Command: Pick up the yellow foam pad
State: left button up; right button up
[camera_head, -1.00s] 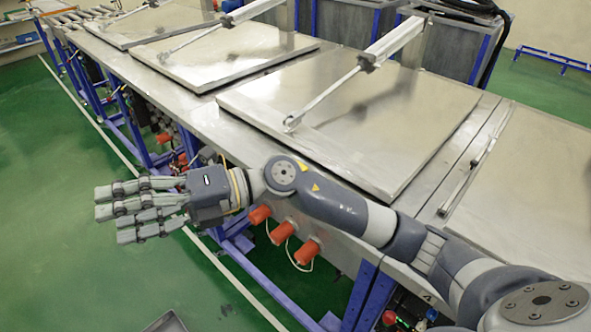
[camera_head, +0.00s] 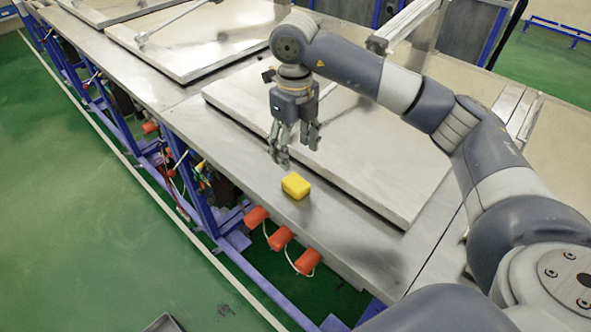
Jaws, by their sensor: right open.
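The yellow foam pad (camera_head: 295,186) is a small block lying on the bare metal ledge of the bench, near its front edge and beside a raised lid. My right gripper (camera_head: 297,152) hangs above and slightly behind the pad with its fingers pointing down. Its fingers are spread and empty, and it appears apart from the pad. My left gripper does not show.
The metal bench (camera_head: 240,170) carries a large raised lid (camera_head: 350,165) right behind the pad and another lid (camera_head: 200,40) farther left. Several orange-red knobs (camera_head: 280,237) stick out below the front edge. The ledge around the pad is clear.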

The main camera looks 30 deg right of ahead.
aim_at(296, 182)
jog(key=s+f, duration=0.1)
jog(key=s+a+f, duration=0.1)
jog(key=shift+s+a+f+p, duration=0.2)
jog(key=shift+s+a+p, duration=0.1)
jog(key=shift+p, duration=0.1)
jog(key=f+p, duration=0.1)
jog(key=f, duration=0.2)
jog(key=f+p, duration=0.1)
jog(key=f, duration=0.1)
jog(key=shift+w+d+p, duration=0.25)
jog(key=shift+d+p, duration=0.05)
jog(key=shift+d, duration=0.1)
jog(key=shift+s+f, duration=0.1)
jog(key=shift+f, duration=0.4)
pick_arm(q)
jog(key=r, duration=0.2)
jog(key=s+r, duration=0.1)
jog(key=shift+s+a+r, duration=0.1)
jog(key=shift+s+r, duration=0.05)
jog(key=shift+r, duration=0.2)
pick_arm(e)
jog(key=shift+f, duration=0.15)
jog(key=c, duration=1)
